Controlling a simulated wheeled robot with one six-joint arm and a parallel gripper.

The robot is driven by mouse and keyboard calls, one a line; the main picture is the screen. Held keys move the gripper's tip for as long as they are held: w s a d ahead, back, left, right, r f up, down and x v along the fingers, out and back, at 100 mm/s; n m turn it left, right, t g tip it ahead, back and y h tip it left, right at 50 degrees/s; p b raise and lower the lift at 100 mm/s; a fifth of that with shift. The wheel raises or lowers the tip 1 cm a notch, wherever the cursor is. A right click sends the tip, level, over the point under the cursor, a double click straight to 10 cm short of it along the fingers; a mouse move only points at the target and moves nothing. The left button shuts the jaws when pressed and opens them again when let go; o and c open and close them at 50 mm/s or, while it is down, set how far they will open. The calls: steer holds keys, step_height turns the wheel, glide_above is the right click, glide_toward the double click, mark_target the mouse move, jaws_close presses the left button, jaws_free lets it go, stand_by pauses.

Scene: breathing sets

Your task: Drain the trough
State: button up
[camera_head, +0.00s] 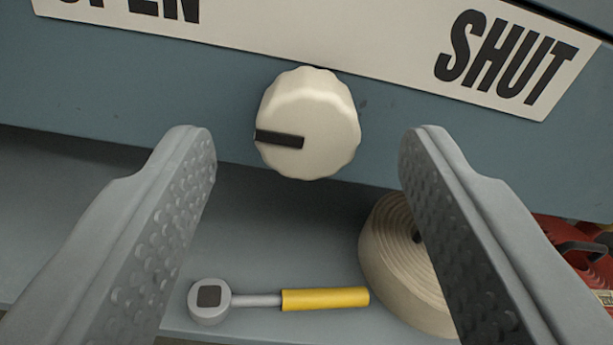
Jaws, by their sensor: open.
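A cream, scalloped knob (318,112) sits on a blue-grey panel (215,70). Its black pointer mark points to the left in the picture. Above it, a cream label (330,38) reads "OPEN" at the left, partly cut off, and "SHUT" at the right. My gripper (308,150) is open, with one grey studded finger on each side below the knob. The knob shows between the fingertips, with a gap on both sides, and neither finger appears to touch it. No trough can be made out in this view.
Below the panel, a grey shelf (270,235) holds a ratchet-like tool with a yellow handle (325,299). A coiled cream roll (385,262) lies to its right, partly behind my right finger. Red objects (585,260) show at the far right edge.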

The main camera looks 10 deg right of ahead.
steer(key=s, duration=1.1)
steer(key=shift+s, duration=0.3)
